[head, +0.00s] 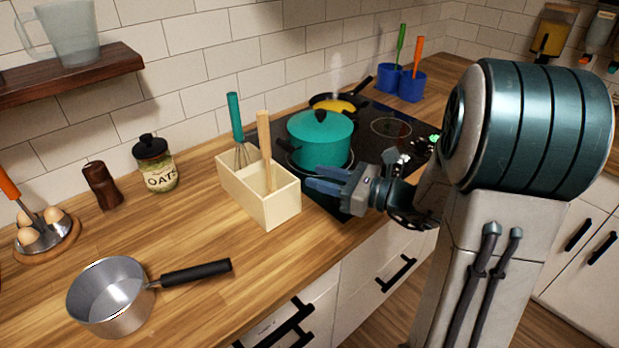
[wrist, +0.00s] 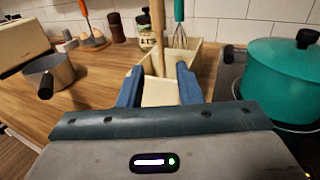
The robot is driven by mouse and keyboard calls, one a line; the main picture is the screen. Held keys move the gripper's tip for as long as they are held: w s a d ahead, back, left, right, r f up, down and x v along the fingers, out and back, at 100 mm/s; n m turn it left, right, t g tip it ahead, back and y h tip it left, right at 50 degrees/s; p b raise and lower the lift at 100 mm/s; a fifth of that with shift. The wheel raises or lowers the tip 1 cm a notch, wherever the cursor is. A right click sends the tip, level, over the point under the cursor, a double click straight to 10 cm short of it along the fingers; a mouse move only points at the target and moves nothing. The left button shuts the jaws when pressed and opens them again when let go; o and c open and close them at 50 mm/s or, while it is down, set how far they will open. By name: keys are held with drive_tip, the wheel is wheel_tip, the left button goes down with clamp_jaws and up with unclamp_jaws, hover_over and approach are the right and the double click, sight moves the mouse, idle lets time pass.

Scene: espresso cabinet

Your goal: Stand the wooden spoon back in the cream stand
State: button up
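The wooden spoon (head: 264,140) stands nearly upright in the cream stand (head: 262,207), in the compartment nearer the counter front. Its lower end is hidden inside. In the wrist view the spoon (wrist: 158,30) and the stand (wrist: 208,58) are straight ahead. A whisk with a teal handle (head: 235,115) stands in the stand's rear part. My gripper (head: 322,180) is to the right of the stand, beside the teal pot. In the wrist view my gripper (wrist: 159,70) is open, its blue fingers apart and nothing held. The spoon is beyond the fingertips.
The teal pot (head: 320,140) sits on the black hob close to my gripper, with a yellow-filled pan (head: 340,104) behind it. A steel saucepan (head: 108,295), an oats jar (head: 158,170) and a brown mill (head: 102,185) are to the left.

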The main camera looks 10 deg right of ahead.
drive_tip(key=s+a+f+n+g+h, duration=0.2)
drive_tip(key=s+a+n+g, duration=0.15)
drive_tip(key=s+n, duration=0.3)
drive_tip(key=s+a+f+n+g+h, duration=0.1)
drive_tip(key=s+a+n+g+h, duration=0.1)
drive_tip(key=s+n+g, duration=0.4)
drive_tip(key=s+d+n+t+h, duration=0.3)
drive_tip(key=s+d+n+h, duration=0.3)
drive_tip(key=d+n+h, duration=0.4)
drive_tip(key=shift+n+h, duration=0.4)
drive_tip(key=shift+n, duration=0.65)
drive_tip(key=shift+s+f, duration=0.1)
drive_tip(key=shift+f, duration=0.05)
